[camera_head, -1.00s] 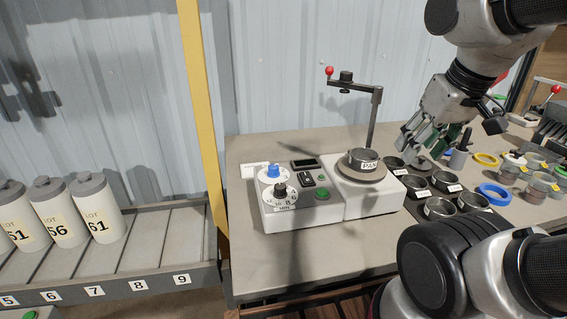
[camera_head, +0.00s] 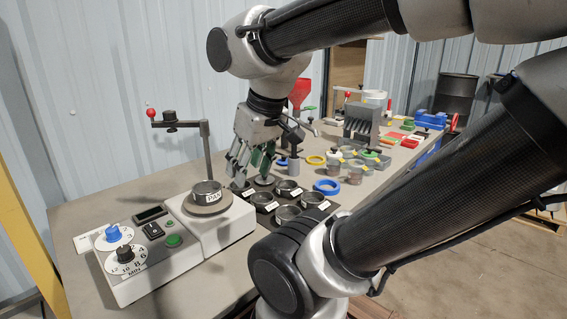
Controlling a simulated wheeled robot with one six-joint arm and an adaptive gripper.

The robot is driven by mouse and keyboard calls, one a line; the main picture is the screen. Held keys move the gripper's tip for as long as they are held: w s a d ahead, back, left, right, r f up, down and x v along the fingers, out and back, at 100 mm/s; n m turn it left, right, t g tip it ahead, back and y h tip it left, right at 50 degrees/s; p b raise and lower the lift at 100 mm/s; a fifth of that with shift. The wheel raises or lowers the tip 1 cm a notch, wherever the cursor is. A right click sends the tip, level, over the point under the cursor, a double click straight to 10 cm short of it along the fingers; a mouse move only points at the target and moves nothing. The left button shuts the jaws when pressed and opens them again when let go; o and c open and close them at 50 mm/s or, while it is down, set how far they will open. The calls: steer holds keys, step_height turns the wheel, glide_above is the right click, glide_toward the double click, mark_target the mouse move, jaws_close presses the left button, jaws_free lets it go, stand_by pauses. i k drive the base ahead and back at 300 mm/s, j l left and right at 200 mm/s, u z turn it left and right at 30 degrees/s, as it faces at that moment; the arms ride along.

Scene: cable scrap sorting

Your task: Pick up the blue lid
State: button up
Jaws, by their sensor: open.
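A blue ring-shaped piece (camera_head: 327,187) lies on the table to the right of the small metal pans. It is the closest match to a blue lid that I see, but I cannot tell for sure that it is the lid. My gripper (camera_head: 249,166) is open and points down over the back of the pan group, left of the blue ring and apart from it. Its fingertips partly overlap the pans from here, so I cannot tell whether they touch anything.
Several metal pans (camera_head: 287,213) sit on a dark mat. A white machine (camera_head: 222,226) with knobs holds one labelled pan (camera_head: 207,190). A yellow ring (camera_head: 316,160) and several jars (camera_head: 354,170) stand beyond. A red funnel (camera_head: 301,92) and grey rack (camera_head: 361,122) are further back.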

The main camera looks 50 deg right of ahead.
mark_target(282, 161)
steer(key=l+z, duration=0.15)
steer(key=z, duration=0.25)
steer(key=k+l+z, duration=0.1)
steer(key=z, duration=0.25)
steer(key=l+z, duration=0.2)
steer(key=z, duration=0.2)
steer(key=l+z, duration=0.15)
steer(key=z, duration=0.2)
